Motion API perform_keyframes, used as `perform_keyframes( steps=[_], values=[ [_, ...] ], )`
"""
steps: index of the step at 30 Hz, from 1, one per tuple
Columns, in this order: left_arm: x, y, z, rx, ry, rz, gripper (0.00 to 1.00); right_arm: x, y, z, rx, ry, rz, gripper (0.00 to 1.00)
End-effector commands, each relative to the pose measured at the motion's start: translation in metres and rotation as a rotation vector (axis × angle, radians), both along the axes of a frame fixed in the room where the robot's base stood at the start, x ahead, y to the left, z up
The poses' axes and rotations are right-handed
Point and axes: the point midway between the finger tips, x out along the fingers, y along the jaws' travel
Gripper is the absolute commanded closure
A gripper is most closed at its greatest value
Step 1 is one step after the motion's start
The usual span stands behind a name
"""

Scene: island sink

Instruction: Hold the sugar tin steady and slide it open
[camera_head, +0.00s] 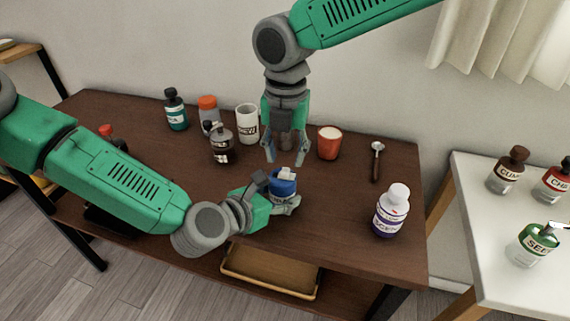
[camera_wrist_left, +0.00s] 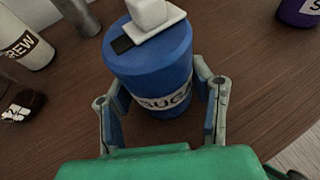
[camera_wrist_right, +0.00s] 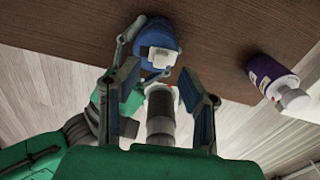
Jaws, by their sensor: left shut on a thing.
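The sugar tin is a blue cylinder (camera_wrist_left: 150,72) with a white label, upright on the brown table. On its lid are a white slide plate with a white block knob (camera_wrist_left: 149,12) and a dark patch beside the plate. My left gripper (camera_head: 284,201) is shut around the tin's sides, one finger on each side in the left wrist view. My right gripper (camera_head: 285,158) is open and empty, above and behind the tin in the head view. In the right wrist view its fingers are spread, with the tin (camera_wrist_right: 158,25) beyond them, apart from it.
A dark bottle (camera_head: 222,146), a white canister (camera_head: 247,122) and a teal bottle (camera_head: 176,109) stand behind left. An orange cup (camera_head: 329,143) and a spoon (camera_head: 376,162) are right of my right gripper. A purple-and-white bottle (camera_head: 391,211) stands near the right edge.

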Motion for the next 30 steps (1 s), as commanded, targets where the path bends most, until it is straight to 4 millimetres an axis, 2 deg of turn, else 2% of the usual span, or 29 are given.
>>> perform_keyframes(
  steps=[1, 6, 12, 16, 26, 27, 29, 30],
  values=[
    [0.000, 0.000, 0.000, 0.000, 0.000, 0.000, 0.84, 0.001, 0.000, 0.013, 0.001, -0.003, -0.002, 0.66],
    [0.000, 0.000, 0.000, 0.000, 0.000, 0.000, 0.84, 0.002, 0.000, 0.049, 0.002, -0.003, -0.002, 0.66],
    [0.000, 0.000, 0.000, -0.001, -0.001, 0.000, 0.84, 0.002, 0.000, 0.075, 0.000, 0.000, -0.002, 0.66],
    [0.000, 0.000, 0.000, -0.001, -0.001, 0.000, 0.84, 0.001, 0.000, 0.082, 0.000, 0.001, -0.001, 0.66],
    [0.000, 0.000, 0.000, -0.001, -0.001, 0.000, 0.84, 0.001, 0.000, 0.082, -0.001, 0.001, -0.001, 0.66],
    [0.000, 0.000, 0.000, -0.001, -0.001, 0.000, 0.49, 0.001, 0.000, 0.082, -0.001, 0.001, -0.001, 0.66],
    [0.000, 0.000, 0.000, -0.001, -0.001, 0.000, 0.28, 0.001, -0.001, 0.082, -0.001, 0.001, -0.001, 0.66],
    [0.000, 0.000, 0.000, -0.001, -0.001, 0.000, 0.28, 0.001, 0.000, 0.082, -0.001, 0.001, -0.001, 0.66]
  ],
)
